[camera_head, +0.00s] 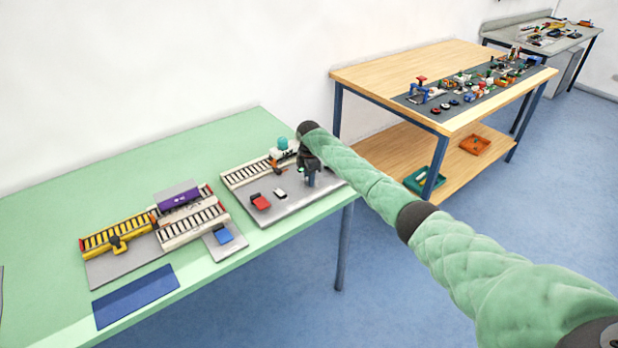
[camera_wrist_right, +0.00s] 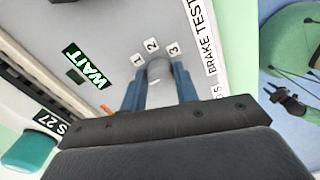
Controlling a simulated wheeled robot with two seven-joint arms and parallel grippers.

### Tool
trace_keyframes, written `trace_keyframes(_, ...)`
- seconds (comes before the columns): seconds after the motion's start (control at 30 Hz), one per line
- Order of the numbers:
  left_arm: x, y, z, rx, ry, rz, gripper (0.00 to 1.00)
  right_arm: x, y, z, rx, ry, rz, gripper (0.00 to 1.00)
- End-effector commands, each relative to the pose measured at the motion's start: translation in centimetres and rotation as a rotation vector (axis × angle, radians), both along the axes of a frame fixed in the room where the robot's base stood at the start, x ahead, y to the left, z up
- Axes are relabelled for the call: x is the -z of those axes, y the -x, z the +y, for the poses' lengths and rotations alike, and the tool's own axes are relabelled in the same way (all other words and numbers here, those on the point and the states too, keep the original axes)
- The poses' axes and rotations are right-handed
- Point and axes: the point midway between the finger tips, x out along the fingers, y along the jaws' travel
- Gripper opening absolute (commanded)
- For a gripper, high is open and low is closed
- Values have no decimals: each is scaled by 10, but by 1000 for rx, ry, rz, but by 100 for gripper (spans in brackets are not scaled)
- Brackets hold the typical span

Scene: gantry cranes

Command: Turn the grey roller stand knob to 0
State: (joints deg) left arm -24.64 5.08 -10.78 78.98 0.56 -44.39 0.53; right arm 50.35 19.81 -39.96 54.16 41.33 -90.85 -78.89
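The grey knob (camera_wrist_right: 160,71) shows in the right wrist view on a light grey panel. White labels 1 (camera_wrist_right: 137,60), 2 (camera_wrist_right: 151,45) and 3 (camera_wrist_right: 173,50) lie around its far side. No 0 label or pointer mark is visible. In the head view my right gripper (camera_head: 308,178) is over the grey stand (camera_head: 290,207) and hides the knob. My left gripper is not in view.
A green WAIT display (camera_wrist_right: 86,65) and a teal dome (camera_wrist_right: 30,147) are near the gripper. A yellow and purple crane model (camera_head: 178,196) stands left. A blue mat (camera_head: 136,296) lies in front.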

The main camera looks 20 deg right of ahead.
Motion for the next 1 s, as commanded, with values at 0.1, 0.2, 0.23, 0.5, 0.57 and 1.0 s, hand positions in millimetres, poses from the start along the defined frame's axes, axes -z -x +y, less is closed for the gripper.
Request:
trace_keyframes(0.1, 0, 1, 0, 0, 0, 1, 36, -3, -1, -1, 1, 1, -4, 51)
trace_keyframes(0.2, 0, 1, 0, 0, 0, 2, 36, -2, -1, 0, 1, 0, -3, 52)
trace_keyframes(0.23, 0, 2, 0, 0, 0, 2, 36, -2, -1, -1, 1, 0, -2, 52)
trace_keyframes(0.5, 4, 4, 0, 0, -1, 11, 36, -6, -1, 0, 0, 0, -3, 52)
trace_keyframes(0.57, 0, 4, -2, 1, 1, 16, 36, -12, -1, 0, -1, 0, -3, 52)
trace_keyframes(1.0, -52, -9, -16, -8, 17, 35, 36, -71, -2, -1, 1, 0, -3, 52)
